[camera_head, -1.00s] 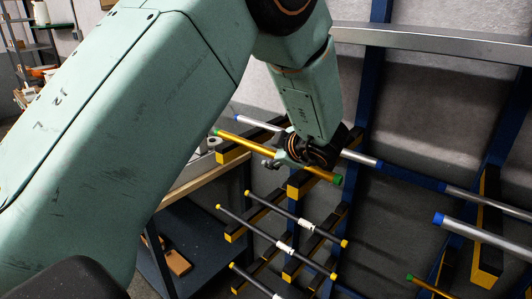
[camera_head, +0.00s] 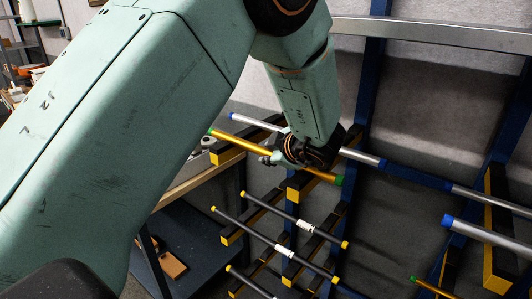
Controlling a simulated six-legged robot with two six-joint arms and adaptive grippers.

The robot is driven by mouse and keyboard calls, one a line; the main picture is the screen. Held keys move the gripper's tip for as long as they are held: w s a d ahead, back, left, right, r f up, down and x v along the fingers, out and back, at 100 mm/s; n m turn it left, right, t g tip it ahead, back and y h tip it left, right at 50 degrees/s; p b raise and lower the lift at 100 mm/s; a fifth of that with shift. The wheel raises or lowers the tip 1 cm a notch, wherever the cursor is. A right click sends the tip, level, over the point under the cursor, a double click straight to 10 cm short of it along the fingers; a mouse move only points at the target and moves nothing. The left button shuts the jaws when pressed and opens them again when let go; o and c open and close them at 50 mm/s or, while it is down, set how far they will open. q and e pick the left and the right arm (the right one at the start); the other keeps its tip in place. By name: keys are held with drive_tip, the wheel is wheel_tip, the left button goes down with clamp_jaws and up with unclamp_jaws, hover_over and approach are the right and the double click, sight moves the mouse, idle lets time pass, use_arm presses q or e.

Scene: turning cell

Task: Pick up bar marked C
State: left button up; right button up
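A gold bar with green ends (camera_head: 240,143) lies slantwise on the rack's arms, in the middle of the view. My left gripper (camera_head: 279,157) is at the middle of this bar, with its fingers right at it. The gripper hides that part of the bar, and I cannot tell whether the fingers are closed on it. Two dark bars with yellow ends, an upper one (camera_head: 270,208) and a lower one (camera_head: 245,228), lie below and carry white labels. I cannot read a letter C on any bar. My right gripper is not in view.
A silver bar with blue ends (camera_head: 356,156) lies behind the gripper. Another blue-ended bar (camera_head: 480,232) is at the right. The blue rack upright (camera_head: 369,110) stands close to the gripper. A workbench (camera_head: 192,182) is behind, at the left.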

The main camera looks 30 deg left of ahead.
use_arm(q)
clamp_jaws()
drive_tip(key=shift+w+r, duration=0.1)
drive_tip(key=shift+r, duration=0.2)
drive_tip(key=shift+f, duration=0.1)
drive_tip(key=shift+a, duration=0.15)
